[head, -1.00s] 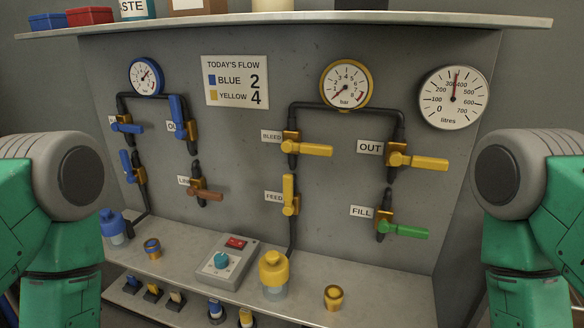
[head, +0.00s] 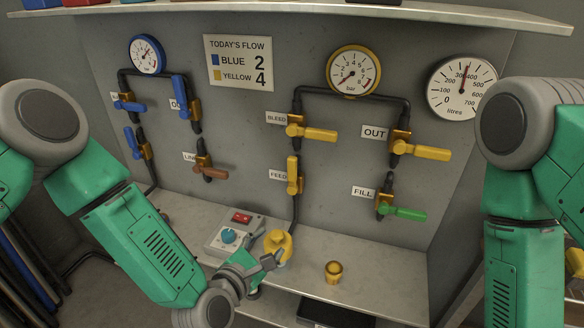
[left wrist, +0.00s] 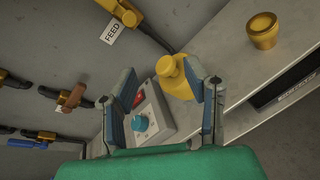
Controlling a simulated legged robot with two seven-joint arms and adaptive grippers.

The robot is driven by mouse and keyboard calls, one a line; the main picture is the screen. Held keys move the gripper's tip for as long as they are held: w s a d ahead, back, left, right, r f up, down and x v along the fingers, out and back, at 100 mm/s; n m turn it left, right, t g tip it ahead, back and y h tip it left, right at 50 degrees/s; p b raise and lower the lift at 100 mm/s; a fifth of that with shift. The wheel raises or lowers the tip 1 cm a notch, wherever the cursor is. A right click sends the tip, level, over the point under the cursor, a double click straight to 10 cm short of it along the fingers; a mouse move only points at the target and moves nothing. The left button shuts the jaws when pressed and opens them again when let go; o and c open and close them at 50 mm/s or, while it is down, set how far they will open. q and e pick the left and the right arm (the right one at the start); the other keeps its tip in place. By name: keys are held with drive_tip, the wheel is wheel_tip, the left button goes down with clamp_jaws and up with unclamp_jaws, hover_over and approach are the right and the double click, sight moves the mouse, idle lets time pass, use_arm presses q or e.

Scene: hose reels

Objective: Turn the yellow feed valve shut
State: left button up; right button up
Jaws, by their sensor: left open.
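The yellow feed valve (head: 293,176) is on the panel beside the FEED label (head: 278,175). Its handle stands upright, in line with the pipe. In the left wrist view its yellow handle (left wrist: 121,12) shows at the top beside the label.
A control box (head: 232,235) with a teal knob and red switch sits on the bench, left of the bottle. A brass cup (head: 334,272) stands to the right. The yellow bleed valve (head: 312,133) is above the feed valve; the green fill valve (head: 402,212) is to the right.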

sight(291, 163)
use_arm(q)
drive_tip(key=w+r+n+t+p, duration=0.1)
drive_tip(key=w+r+n+t, duration=0.4)
drive_tip(key=r+n, duration=0.4)
drive_tip(key=shift+m+g+y, duration=0.3)
drive_tip(key=shift+m+g, duration=0.3)
drive_tip(key=x, duration=0.5)
drive_tip(key=p+x, duration=0.1)
drive_tip(key=x, duration=0.4)
drive_tip(key=d+p+x, duration=0.1)
drive_tip(key=x, duration=0.3)
drive_tip(key=shift+w+d+r, duration=0.1)
drive_tip(key=shift+w+r, duration=0.1)
drive_tip(key=shift+w, duration=0.05)
clamp_jaws()
